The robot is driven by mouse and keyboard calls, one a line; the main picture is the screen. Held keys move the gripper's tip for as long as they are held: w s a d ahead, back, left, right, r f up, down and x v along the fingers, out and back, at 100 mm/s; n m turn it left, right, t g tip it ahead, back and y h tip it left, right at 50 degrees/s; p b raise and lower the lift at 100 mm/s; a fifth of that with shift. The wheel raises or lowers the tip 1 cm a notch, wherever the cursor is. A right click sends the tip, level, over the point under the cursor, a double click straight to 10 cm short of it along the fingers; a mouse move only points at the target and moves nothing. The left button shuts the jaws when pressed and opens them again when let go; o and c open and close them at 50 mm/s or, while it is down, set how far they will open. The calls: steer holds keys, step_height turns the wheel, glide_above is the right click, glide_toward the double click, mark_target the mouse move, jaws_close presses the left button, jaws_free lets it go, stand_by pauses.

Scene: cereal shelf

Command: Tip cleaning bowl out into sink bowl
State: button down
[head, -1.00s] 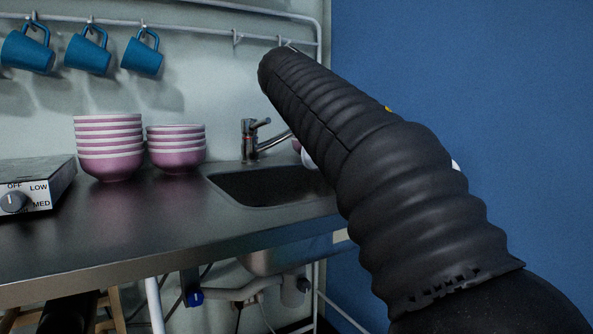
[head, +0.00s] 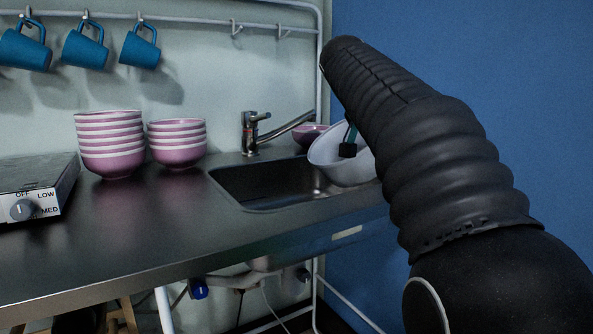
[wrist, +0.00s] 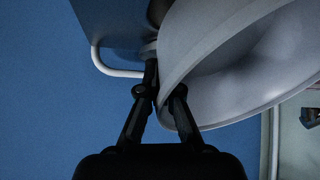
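The cleaning bowl is a white bowl (head: 332,162), tilted at the right end of the sink bowl (head: 235,183). Its lower side is close to the sink's right edge; I cannot tell whether they touch. My gripper (wrist: 166,84) has one finger on each side of the bowl's wall at the rim. In the wrist view the white bowl (wrist: 240,70) fills the upper right, with part of its pale inside showing. One dark fingertip shows against the bowl in the head view; my arm hides the rest. Contents are not visible. The dark sink basin looks empty where seen.
A tap (head: 250,132) stands behind the sink, its spout pointing toward the white bowl. A small pink bowl (head: 309,134) sits behind the white bowl. Stacks of pink bowls (head: 111,145) and a hotplate (head: 40,187) are to the left. A blue wall (head: 455,60) is at right.

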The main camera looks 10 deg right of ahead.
steer(key=d+y+p, duration=0.1)
steer(key=d+p, duration=0.1)
steer(key=p, duration=0.1)
steer(key=d+r+y+p, duration=0.1)
steer(key=shift+w+d+r+m+y, duration=0.1)
steer(key=shift+w+d+m+y, duration=0.1)
steer(key=shift+w+m+y, duration=0.1)
steer(key=shift+w+d+r+g+y, duration=0.2)
steer(key=shift+d+r+g+y, duration=0.4)
steer(key=shift+d+r+y, duration=0.9)
steer(key=shift+a+f+m+y, duration=0.2)
steer(key=shift+m+y, duration=0.1)
